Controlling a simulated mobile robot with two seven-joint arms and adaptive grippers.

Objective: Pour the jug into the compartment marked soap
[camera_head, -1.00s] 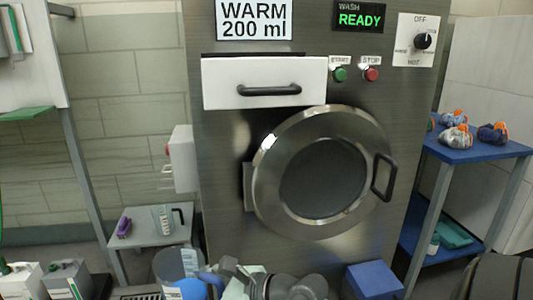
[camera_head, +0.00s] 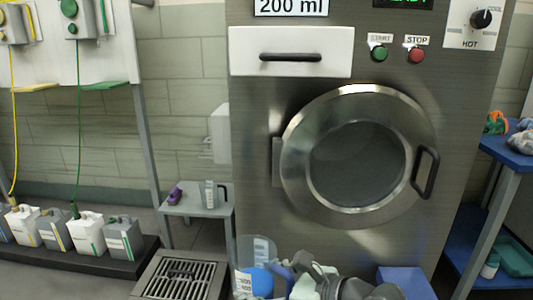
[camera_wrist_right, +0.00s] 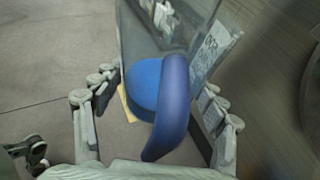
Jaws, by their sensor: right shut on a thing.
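A clear jug (camera_head: 245,250) with a scale label and something blue low in it shows at the bottom of the head view. My right gripper (camera_head: 300,280) is beside it, partly cut off by the frame edge. In the right wrist view the gripper (camera_wrist_right: 158,108) is shut on the blue handle (camera_wrist_right: 178,105) of the jug (camera_wrist_right: 125,35). The white drawer (camera_head: 290,68) of the machine is closed, so no compartment or soap mark shows. My left gripper is not in view.
The washer's round door (camera_head: 360,160) is shut. A small side table (camera_head: 195,208) holds a purple item (camera_head: 175,194) and another clear vessel (camera_head: 211,194) with a dark handle. A floor grate (camera_head: 180,275), several canisters (camera_head: 122,240) and a blue shelf unit (camera_head: 510,150) stand around.

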